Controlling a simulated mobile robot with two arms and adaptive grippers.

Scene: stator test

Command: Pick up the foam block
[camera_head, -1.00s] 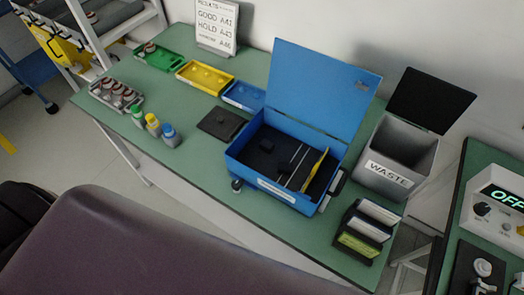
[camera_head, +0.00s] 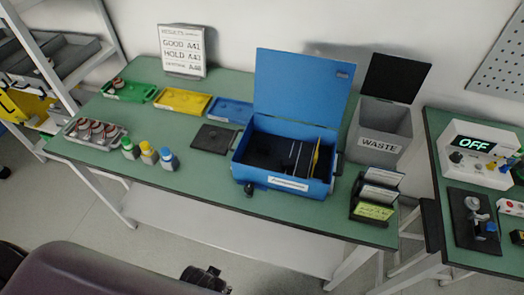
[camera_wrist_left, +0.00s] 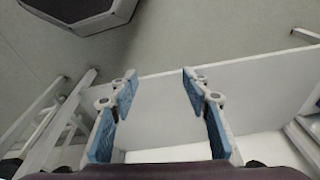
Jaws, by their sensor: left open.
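I cannot single out the foam block for certain. The open blue box (camera_head: 243,170) on the green table has a dark interior with dark shapes, upright dividers and a yellow strip; a small dark block among them is hard to make out. A flat dark square pad (camera_head: 212,139) lies left of the box. My left gripper (camera_wrist_left: 160,88) is open and empty in the left wrist view, with pale floor and a white shelf beyond its blue-padded fingers. A dark part of my arm (camera_head: 205,279) shows low in the head view, below the table's front edge. My right gripper is out of view.
Green (camera_head: 130,91), yellow (camera_head: 183,102) and blue (camera_head: 230,112) trays line the back. Several capped bottles (camera_head: 148,154) and a rack (camera_head: 96,134) stand left. A waste bin (camera_head: 381,140) and card holder (camera_head: 375,197) stand right of the box. The table's front strip is mostly clear.

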